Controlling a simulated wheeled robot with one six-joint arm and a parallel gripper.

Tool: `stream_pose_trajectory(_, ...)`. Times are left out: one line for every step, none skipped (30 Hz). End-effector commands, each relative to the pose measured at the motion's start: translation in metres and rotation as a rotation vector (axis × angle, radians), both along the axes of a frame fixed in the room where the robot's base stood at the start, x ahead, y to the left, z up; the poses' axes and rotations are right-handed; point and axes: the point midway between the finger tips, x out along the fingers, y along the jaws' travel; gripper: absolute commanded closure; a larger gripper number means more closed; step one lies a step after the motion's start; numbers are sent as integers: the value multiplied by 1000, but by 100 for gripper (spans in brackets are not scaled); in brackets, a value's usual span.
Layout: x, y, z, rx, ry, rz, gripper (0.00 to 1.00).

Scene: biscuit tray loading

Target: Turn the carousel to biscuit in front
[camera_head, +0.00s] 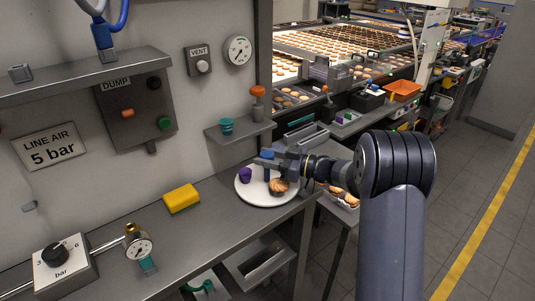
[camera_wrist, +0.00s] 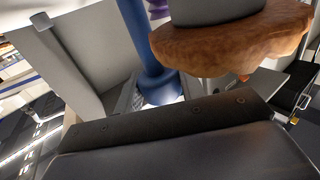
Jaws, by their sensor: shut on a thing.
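The carousel (camera_head: 250,196) is a round white turntable at the right end of the steel bench. A brown biscuit (camera_head: 278,187) sits on its near right part; it shows large at the upper right of the wrist view (camera_wrist: 230,50). A purple cup-like piece (camera_head: 245,175) stands on the left part. An upright blue post (camera_head: 267,171) stands towards the back, and its flared foot shows in the wrist view (camera_wrist: 160,84). My gripper (camera_head: 268,160) reaches in from the right over the carousel and is shut on the blue post; the exact contact is partly hidden.
A yellow sponge (camera_head: 181,198) lies on the bench left of the carousel. A small shelf (camera_head: 240,130) with a teal cup (camera_head: 227,126) and an orange-topped item (camera_head: 257,103) is on the wall behind. A gauge (camera_head: 138,246) and regulator box (camera_head: 66,268) are at the left front.

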Motion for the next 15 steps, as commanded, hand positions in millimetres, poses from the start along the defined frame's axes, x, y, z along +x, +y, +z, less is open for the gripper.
stream_pose_trajectory(1, 0, 3, 3, -2, 20, 100)
stream_pose_trajectory(1, 0, 3, 2, -3, 30, 100)
stream_pose_trajectory(1, 0, 3, 3, -3, 44, 100)
stream_pose_trajectory(1, 0, 2, 2, -3, 54, 100)
stream_pose_trajectory(1, 0, 2, 2, -3, 63, 100)
stream_pose_trajectory(1, 0, 2, 3, -3, 74, 100)
stream_pose_trajectory(1, 0, 3, 3, -3, 82, 100)
stream_pose_trajectory(1, 0, 3, 3, -3, 89, 100)
stream_pose_trajectory(1, 0, 2, 2, -3, 98, 100)
stream_pose_trajectory(1, 0, 2, 2, -3, 104, 100)
stream_pose_trajectory(1, 0, 2, 2, -3, 109, 100)
stream_pose_trajectory(1, 0, 2, 3, -4, 115, 100)
stream_pose_trajectory(1, 0, 2, 3, -4, 119, 100)
stream_pose_trajectory(1, 0, 2, 3, -4, 123, 100)
stream_pose_trajectory(1, 0, 2, 3, -4, 127, 100)
